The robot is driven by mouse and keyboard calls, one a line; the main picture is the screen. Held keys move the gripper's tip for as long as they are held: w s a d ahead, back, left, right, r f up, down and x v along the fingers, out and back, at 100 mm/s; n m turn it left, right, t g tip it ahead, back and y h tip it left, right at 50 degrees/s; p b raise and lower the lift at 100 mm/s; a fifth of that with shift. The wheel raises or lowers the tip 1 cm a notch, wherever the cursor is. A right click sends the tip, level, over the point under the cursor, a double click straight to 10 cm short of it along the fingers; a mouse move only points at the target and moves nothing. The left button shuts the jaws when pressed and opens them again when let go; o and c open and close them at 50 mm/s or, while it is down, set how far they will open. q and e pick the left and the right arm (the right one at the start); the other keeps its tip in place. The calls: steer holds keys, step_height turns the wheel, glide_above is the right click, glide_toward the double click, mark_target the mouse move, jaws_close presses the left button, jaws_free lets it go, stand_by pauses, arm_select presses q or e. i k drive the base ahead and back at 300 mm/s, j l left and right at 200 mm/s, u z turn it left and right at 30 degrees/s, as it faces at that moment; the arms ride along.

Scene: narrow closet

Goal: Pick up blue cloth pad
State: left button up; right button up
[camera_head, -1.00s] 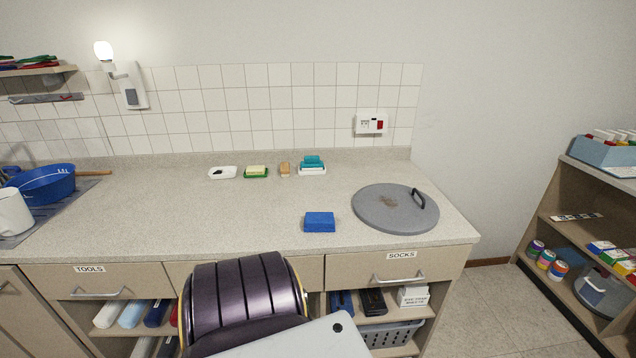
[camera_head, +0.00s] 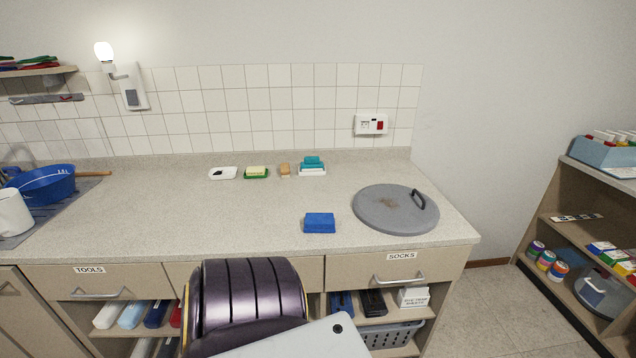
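The blue cloth pad (camera_head: 320,223) is a small blue block lying flat near the front edge of the speckled countertop (camera_head: 230,215), left of a round grey lid. Nothing touches it. Neither of my grippers shows in the head view. A dark purple ribbed part and a pale panel of my own body cover the bottom middle, in front of the drawers and below the pad.
The grey lid (camera_head: 395,209) with a black handle lies at the counter's right end. Soap dishes and a brush (camera_head: 285,169) stand along the back. A blue bowl (camera_head: 42,184) and white mug (camera_head: 13,212) are at left. The counter around the pad is clear.

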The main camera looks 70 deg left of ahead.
mark_target(314, 223)
steer(key=u, duration=2.2)
